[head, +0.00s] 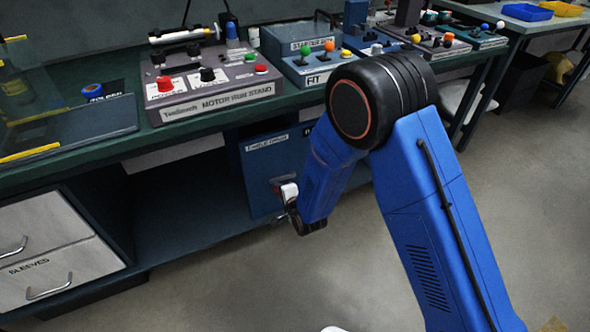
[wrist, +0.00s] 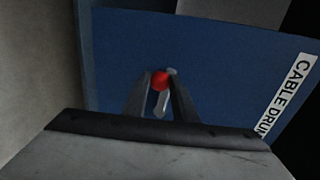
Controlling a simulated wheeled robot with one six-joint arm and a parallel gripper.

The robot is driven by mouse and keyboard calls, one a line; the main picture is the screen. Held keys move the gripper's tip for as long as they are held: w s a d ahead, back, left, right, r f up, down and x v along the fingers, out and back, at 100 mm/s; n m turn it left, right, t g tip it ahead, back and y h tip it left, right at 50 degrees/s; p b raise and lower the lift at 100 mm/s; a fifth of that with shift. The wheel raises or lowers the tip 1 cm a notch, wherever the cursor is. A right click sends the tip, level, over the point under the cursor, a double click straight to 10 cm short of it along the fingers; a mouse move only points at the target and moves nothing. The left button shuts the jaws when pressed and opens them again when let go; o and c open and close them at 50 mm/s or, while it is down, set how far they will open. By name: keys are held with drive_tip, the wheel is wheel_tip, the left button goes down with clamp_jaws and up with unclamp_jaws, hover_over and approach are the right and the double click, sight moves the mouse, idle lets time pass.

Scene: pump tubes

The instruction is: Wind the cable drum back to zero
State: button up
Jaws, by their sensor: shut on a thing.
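The blue cable drum box (head: 258,192) stands under the bench, with its white label on the upper front. In the wrist view the blue panel (wrist: 120,50) fills the middle, with the label "CABLE DRUM" (wrist: 291,90) running down the right side. A round red knob (wrist: 160,81) on a pale grey crank arm (wrist: 162,104) sits between the two fingers of my gripper (wrist: 161,90). My gripper is shut on the knob. In the head view my arm reaches down to the box front and hides part of it. No turn reading or zero mark is visible.
The bench top above carries a motor run stand (head: 213,91) and a starter box (head: 308,64). White drawers (head: 45,267) labelled "SLEEVES" stand at the lower left. The shelf space left of the box looks empty. The floor in front is open.

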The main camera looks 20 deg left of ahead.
drive_tip(key=shift+d+f, duration=0.15)
drive_tip(key=shift+f, duration=0.35)
drive_tip(key=shift+f, duration=0.65)
drive_tip(key=shift+w+f, duration=0.1)
drive_tip(key=shift+f, duration=0.65)
drive_tip(key=shift+w+d+f, duration=0.15)
drive_tip(key=shift+f, duration=0.25)
drive_tip(key=shift+w+d+f, duration=0.1)
drive_tip(key=shift+w+f, duration=0.05)
drive_tip(key=shift+f, duration=0.2)
drive_tip(key=shift+w+d+f, duration=0.1)
drive_tip(key=shift+f, duration=0.05)
